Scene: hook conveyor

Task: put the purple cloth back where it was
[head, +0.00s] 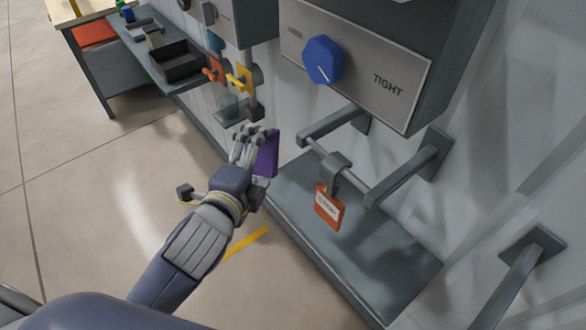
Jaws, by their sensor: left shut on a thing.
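The purple cloth (267,155) hangs as a flat, upright piece at the fingers of my left gripper (252,140). The gripper is shut on it, and the fingers cover part of its left edge. The gripper and cloth are near the left end of the grey shelf, in front of the wall. I cannot tell whether the cloth touches anything else. My right gripper is not in view.
A grey rail (338,165) holds a hook with an orange tag (329,207) above a grey shelf (372,262). A box with a blue knob (322,59) is above. A black tray (177,62) sits on the bench at upper left. The floor at left is clear.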

